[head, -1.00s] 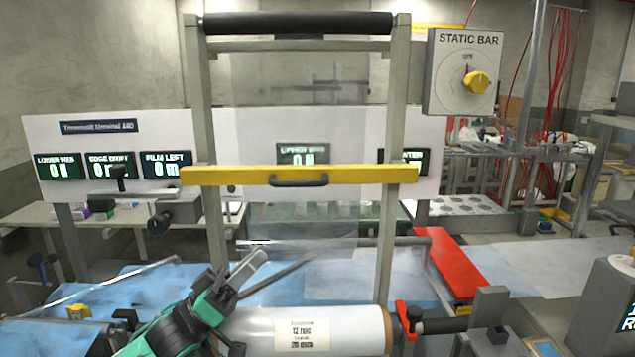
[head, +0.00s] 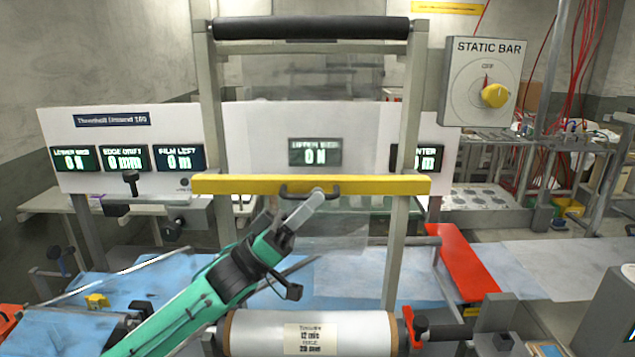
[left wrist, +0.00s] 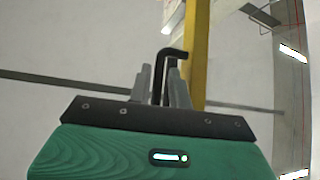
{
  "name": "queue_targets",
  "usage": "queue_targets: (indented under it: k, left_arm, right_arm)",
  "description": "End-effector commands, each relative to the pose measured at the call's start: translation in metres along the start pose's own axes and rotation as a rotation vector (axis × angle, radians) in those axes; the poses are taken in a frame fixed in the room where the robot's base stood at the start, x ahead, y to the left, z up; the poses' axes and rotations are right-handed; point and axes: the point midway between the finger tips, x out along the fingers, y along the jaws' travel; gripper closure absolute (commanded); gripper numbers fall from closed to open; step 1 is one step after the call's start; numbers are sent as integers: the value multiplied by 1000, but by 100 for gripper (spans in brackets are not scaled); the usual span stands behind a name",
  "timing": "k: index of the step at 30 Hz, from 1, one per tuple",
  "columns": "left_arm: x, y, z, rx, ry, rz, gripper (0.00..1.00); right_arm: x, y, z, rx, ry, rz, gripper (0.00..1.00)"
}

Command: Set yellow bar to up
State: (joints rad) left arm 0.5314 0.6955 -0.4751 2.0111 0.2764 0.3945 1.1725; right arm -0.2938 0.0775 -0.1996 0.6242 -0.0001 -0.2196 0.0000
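The yellow bar (head: 370,185) lies level across the two uprights of the metal frame, about mid-height, with a dark handle (head: 310,191) at its middle. My left gripper (head: 315,200) has its fingertips at the handle, just in front of the bar. In the left wrist view, the fingers (left wrist: 162,85) are a little apart, and the black handle (left wrist: 172,54) shows between them, beside the yellow bar (left wrist: 196,50). I cannot tell whether either finger touches the handle. My right gripper is in neither view.
A white film roll (head: 300,333) sits below the frame, and a black roller (head: 310,28) spans its top. A STATIC BAR box (head: 485,85) with a yellow knob is at upper right. A red guard (head: 468,262) stands at right, with display screens (head: 125,158) behind.

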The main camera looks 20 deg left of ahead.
Motion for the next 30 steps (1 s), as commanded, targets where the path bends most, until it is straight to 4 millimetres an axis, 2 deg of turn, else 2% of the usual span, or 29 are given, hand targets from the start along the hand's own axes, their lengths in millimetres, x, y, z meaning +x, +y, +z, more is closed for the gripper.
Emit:
queue_targets:
  k: [1, 4, 14, 15, 18, 26, 30]
  left_arm:
    - [9, 1, -2, -1, 1, 1, 80]
    - [16, 0, -1, -1, 0, 0, 80]
    - [18, 0, 1, 0, -1, -1, 80]
    - [18, 0, 1, 0, -1, -1, 82]
    - [18, 0, 1, 0, -1, -1, 100]
    - [22, 1, -3, 1, 0, 0, 100]
    - [41, 7, -22, 3, 1, 3, 100]
  right_arm:
    - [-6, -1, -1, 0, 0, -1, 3]
    - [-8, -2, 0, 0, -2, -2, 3]
    - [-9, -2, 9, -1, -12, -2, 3]
    - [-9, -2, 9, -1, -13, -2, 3]
    - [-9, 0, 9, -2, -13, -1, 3]
    - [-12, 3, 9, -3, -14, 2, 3]
    - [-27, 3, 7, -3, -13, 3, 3]
